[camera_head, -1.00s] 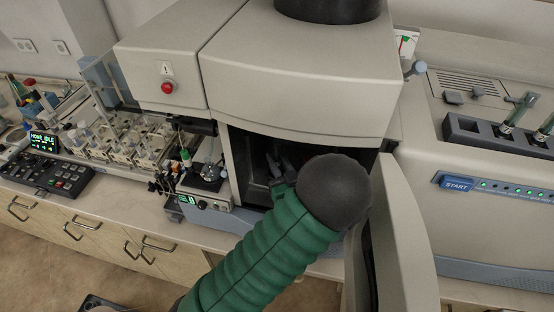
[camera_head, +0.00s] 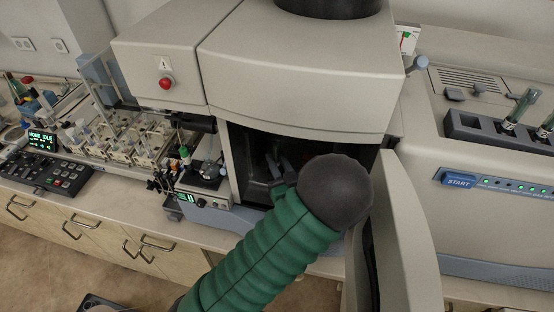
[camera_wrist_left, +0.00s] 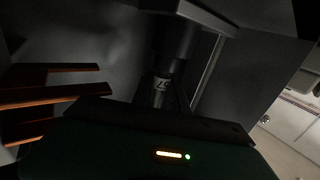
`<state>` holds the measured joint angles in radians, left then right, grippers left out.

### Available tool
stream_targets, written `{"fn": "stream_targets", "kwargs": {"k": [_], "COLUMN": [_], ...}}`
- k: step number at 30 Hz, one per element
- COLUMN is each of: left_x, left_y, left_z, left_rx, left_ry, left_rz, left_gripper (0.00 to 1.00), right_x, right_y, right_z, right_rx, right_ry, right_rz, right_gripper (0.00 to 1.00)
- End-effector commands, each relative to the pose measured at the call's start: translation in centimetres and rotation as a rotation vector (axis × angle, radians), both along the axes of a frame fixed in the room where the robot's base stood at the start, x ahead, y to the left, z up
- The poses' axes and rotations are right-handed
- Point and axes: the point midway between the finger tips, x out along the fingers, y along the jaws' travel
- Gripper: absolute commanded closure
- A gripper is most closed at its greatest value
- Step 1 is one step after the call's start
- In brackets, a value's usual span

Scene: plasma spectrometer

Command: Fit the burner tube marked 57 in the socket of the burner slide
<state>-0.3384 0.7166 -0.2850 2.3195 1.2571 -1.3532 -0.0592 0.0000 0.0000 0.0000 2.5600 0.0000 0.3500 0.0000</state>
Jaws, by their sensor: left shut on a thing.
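My left gripper (camera_head: 278,164) is inside the dark open chamber of the spectrometer, at the end of my green-sleeved arm. In the left wrist view, the dark burner tube marked 57 (camera_wrist_left: 161,84) stands in front of the gripper body, its label turned. The gripper is shut on it. A grey bracket-like part (camera_wrist_left: 205,16) is at the tube's far end, probably the burner slide. Whether the tube sits in its socket or is just beside it I cannot tell; shadow hides the joint. My right gripper is not in view.
The open chamber door (camera_head: 404,235) stands right of my arm. Copper-coloured prongs (camera_wrist_left: 50,95) are at the left in the wrist view, near the gripper. A rack (camera_head: 480,130) with glassy tubes is at the right. A sampler bench with vials (camera_head: 120,140) is at the left.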

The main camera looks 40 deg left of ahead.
Motion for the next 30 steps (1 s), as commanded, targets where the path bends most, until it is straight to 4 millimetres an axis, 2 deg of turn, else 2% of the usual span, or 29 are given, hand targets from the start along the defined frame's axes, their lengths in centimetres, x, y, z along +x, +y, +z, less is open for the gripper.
{"fn": "stream_targets", "kwargs": {"k": [18, 26, 27, 30], "left_x": [0.0, 0.1, 0.1, 0.1], "left_y": [0.0, 0.0, 0.0, 0.0], "left_z": [-1.6, -1.7, -1.7, -1.8], "left_rx": [0.000, -0.001, -0.001, -0.002], "left_ry": [0.000, 0.003, 0.003, 0.003], "left_rz": [0.000, -0.001, -0.001, -0.001], "left_gripper": [1.00, 1.00, 0.77, 0.64], "right_x": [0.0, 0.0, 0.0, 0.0], "right_y": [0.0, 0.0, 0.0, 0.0], "right_z": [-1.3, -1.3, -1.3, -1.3], "right_rx": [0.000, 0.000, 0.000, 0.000], "right_ry": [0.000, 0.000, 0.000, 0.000], "right_rz": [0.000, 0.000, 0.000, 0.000], "right_gripper": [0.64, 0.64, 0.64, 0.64]}}
